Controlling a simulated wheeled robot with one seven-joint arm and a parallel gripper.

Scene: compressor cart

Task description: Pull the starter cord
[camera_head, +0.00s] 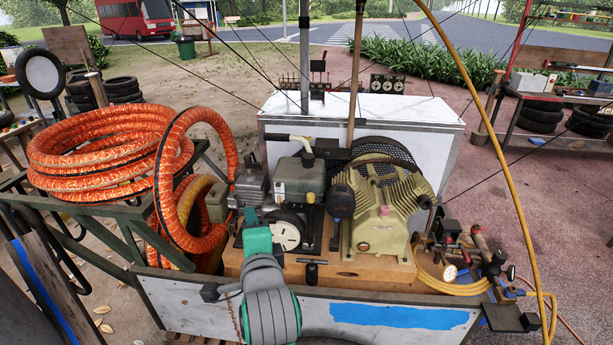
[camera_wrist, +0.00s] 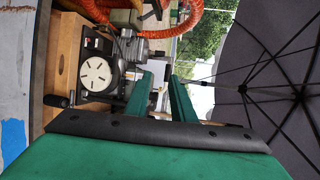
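The small engine has a round white slotted starter cover (camera_head: 288,232), which also shows in the wrist view (camera_wrist: 95,73). A black T-shaped handle (camera_head: 312,270), apparently the starter cord's grip, stands at the front of the wooden deck, right of my gripper. It also shows at the left of the wrist view (camera_wrist: 57,101). No cord can be made out. My green gripper (camera_head: 255,228) is in front of the engine's left side. In the wrist view its two fingers (camera_wrist: 162,88) are apart with nothing between them. The handle lies outside them, to the left.
The ribbed tan compressor (camera_head: 385,215) stands right of the engine. Orange hose coils (camera_head: 95,150) fill the left side. Gauges and valves (camera_head: 470,258) with a yellow hose are at the right. The cart's front panel (camera_head: 400,317) edges the deck. A dark umbrella (camera_wrist: 265,60) shows in the wrist view.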

